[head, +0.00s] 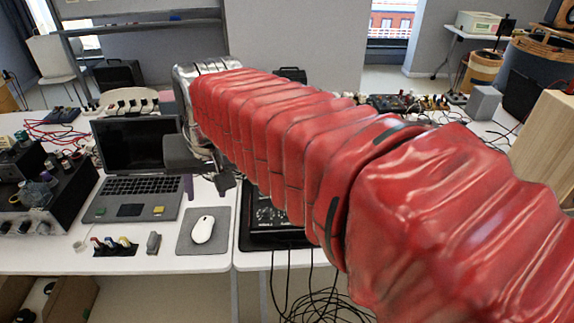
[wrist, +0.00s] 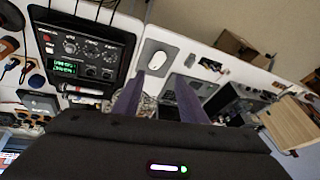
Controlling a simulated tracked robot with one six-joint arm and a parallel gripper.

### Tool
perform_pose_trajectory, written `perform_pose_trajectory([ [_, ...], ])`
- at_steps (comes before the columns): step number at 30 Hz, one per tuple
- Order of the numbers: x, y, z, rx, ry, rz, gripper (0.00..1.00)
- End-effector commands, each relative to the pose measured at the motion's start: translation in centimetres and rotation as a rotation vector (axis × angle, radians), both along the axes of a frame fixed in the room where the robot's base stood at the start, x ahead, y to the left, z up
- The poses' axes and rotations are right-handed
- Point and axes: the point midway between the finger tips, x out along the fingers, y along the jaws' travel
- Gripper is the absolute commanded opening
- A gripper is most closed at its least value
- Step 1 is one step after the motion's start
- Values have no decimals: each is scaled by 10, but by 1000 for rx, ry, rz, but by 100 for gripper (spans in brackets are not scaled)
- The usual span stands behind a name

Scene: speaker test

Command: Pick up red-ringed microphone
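My gripper (wrist: 157,80) is open, with its two purple fingers apart and no object clearly held between them. In the head view my gripper (head: 203,183) hangs above the table between the laptop and the black device. A small pale, cylindrical thing with a red part (wrist: 83,90) lies beside the black control box in the wrist view, left of my fingers. It looks like the red-ringed microphone, but it is too small to be sure. In the head view I cannot make out the microphone; my red-sleeved arm covers much of the table.
A black control box (wrist: 82,47) with knobs and a green display is left of my fingers. A white mouse (head: 203,229) lies on a grey pad (head: 188,240). An open laptop (head: 137,199) stands at left. Loose black cables (head: 322,300) hang below the table's front edge.

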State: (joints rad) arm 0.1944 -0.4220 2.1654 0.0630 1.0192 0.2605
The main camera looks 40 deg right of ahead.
Motion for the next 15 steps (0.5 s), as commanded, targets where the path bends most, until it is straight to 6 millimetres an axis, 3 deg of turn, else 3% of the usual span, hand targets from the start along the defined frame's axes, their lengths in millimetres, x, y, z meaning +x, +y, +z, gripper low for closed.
perform_pose_trajectory([
  [15,94,-100,13,194,99,-495,38],
])
